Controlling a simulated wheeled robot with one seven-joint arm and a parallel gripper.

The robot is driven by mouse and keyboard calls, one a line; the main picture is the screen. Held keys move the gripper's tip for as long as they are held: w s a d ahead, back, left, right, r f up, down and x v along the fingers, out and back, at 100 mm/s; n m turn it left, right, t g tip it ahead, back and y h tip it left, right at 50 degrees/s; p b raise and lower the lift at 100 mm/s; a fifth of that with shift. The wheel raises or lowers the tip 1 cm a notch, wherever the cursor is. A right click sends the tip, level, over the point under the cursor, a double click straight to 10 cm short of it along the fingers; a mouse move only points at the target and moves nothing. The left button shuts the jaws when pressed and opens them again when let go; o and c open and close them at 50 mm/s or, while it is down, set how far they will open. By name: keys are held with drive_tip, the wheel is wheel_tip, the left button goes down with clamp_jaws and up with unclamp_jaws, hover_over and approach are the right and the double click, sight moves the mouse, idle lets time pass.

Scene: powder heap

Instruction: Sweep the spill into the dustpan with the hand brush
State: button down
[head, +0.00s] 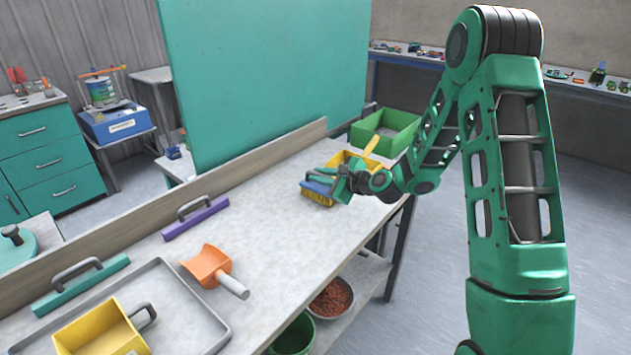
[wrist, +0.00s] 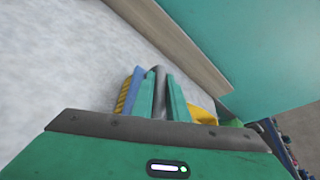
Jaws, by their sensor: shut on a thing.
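The hand brush (head: 317,191) has a blue back and yellow bristles and is at the far right part of the grey table. My gripper (head: 343,185) is shut on its grey handle, which shows between the green fingers in the wrist view (wrist: 160,90). The blue back (wrist: 134,84) and bristles show left of the fingers there. I cannot tell whether the bristles touch the table. A yellow dustpan-like pan (head: 345,157) with a yellow handle lies just behind my gripper, partly hidden by it. I make out no spilled powder on the table top.
A green bin (head: 408,124) stands beyond the yellow pan. An orange scoop (head: 205,265), a purple handled tool (head: 195,219), a teal handled tool (head: 80,286) and a grey tray (head: 205,345) with a yellow handled box (head: 100,332) lie left. A low wall backs the table; its middle is clear.

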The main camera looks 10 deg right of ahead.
drive_tip(key=w+d, duration=0.3)
drive_tip(key=d, duration=0.1)
drive_tip(key=shift+w, duration=0.3)
wheel_tip(320, 180, up, 6)
drive_tip(key=s+a, duration=0.1)
drive_tip(key=shift+s+a+r, duration=0.15)
drive_tip(key=shift+s+a, duration=0.05)
idle(1.1)
